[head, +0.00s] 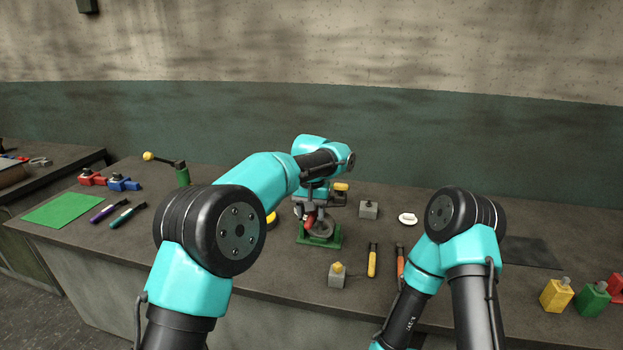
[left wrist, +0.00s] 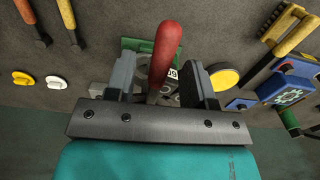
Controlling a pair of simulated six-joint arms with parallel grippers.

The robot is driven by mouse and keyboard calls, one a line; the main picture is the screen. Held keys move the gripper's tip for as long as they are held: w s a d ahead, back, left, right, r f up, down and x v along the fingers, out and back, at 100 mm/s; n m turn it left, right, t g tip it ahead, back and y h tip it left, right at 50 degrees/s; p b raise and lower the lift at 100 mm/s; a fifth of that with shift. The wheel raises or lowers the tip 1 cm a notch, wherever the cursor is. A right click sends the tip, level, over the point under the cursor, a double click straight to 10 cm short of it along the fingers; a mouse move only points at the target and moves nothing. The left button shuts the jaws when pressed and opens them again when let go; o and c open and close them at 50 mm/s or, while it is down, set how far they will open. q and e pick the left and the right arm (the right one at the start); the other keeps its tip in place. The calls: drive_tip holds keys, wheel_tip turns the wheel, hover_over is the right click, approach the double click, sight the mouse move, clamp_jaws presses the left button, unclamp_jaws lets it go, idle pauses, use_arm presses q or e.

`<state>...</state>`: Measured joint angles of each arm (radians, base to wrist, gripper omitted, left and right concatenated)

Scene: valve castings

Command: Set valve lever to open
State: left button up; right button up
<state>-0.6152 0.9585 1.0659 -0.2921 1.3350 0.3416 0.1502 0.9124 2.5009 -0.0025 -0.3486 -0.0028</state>
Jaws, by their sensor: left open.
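The valve casting stands on a green base (head: 325,240) near the middle of the bench in the head view. Its red lever (head: 309,223) is partly hidden there by my left gripper (head: 316,203), which is over the valve. In the left wrist view the red lever handle (left wrist: 166,52) rises between the two fingers of my left gripper (left wrist: 160,78). The fingers are open, with a visible gap on either side of the lever. The valve body and part of the green base (left wrist: 130,44) show behind the handle, mostly hidden by the fingers. My right gripper is out of view.
Another grey block (head: 369,210) and a white piece (head: 408,218) stand behind. A green mat (head: 62,208) lies far left.

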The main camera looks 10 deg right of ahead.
use_arm(q)
wheel_tip(320, 180, up, 16)
idle(0.8)
drive_tip(key=shift+r, duration=0.1)
